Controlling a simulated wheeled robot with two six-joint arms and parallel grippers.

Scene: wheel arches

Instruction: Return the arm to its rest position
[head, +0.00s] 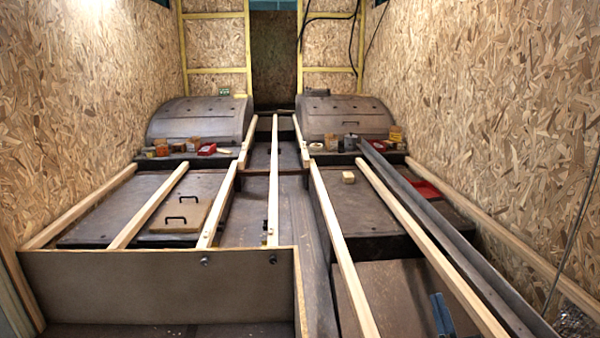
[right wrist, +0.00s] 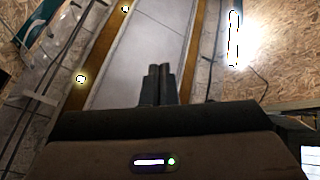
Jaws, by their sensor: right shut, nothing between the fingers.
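My right gripper (head: 442,316) shows only as a small bluish piece at the bottom edge of the head view, right of centre, beside a long wooden beam (head: 430,248). The rest of that arm is out of the picture. In the right wrist view the two dark fingers (right wrist: 157,84) are together, with nothing between them. That view looks past them at wall boards and a pale panel (right wrist: 145,45). My left gripper is not in view.
Wooden beams and a dark metal rail (head: 440,230) run lengthwise on the right. Two grey wheel arches (head: 200,118) (head: 345,115) stand at the back, with small boxes and jars before them. A wooden block (head: 348,177) lies on a dark panel. Chipboard walls (head: 490,110) close both sides.

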